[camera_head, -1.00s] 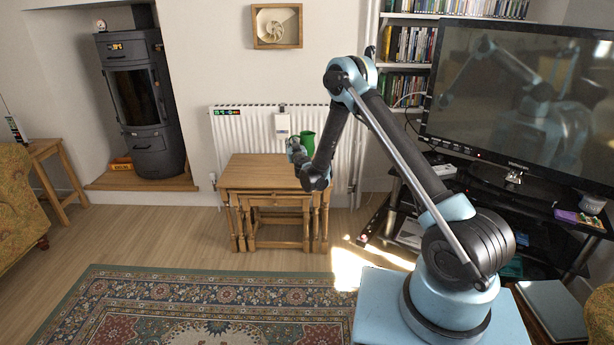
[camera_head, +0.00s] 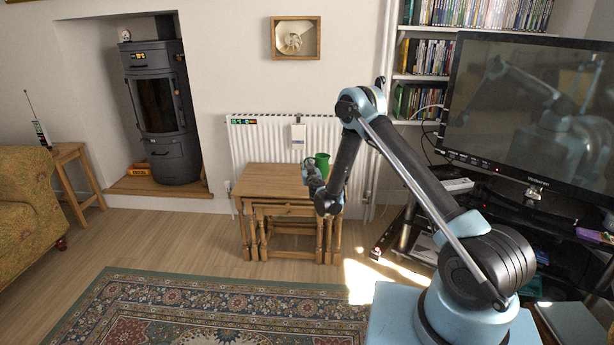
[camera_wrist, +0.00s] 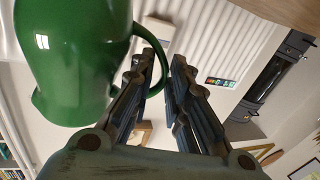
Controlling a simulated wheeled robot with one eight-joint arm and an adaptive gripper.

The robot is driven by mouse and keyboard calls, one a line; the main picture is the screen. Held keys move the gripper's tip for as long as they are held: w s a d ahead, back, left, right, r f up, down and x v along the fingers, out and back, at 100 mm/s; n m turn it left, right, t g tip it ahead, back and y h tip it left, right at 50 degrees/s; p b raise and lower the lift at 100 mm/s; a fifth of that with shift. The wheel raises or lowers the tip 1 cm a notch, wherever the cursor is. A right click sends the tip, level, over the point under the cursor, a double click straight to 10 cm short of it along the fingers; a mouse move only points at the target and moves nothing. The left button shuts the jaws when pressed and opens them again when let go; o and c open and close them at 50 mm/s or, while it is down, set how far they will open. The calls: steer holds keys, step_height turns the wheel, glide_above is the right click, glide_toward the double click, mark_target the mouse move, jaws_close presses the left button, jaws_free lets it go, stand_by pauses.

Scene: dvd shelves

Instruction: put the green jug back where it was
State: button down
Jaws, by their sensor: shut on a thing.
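The green jug (camera_head: 322,162) shows in the head view just above or at the back right part of the small wooden table (camera_head: 262,179). I cannot tell whether its base touches the tabletop. My gripper (camera_head: 310,172) is at the jug's left side and hides part of it. In the wrist view the jug (camera_wrist: 75,60) fills the upper left, and its looped handle passes between the fingers of my gripper (camera_wrist: 160,65). The fingers are shut on the handle.
A white radiator (camera_head: 250,140) stands behind the table. The rest of the tabletop is bare. A television (camera_head: 535,115) on a black stand is at the right. A patterned rug (camera_head: 210,310) lies in front, and a black stove (camera_head: 160,110) stands at the left.

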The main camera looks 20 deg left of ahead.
steer(key=shift+f, duration=1.95)
steer(key=c, duration=1.5)
jaws_free()
steer(key=shift+c, duration=0.2)
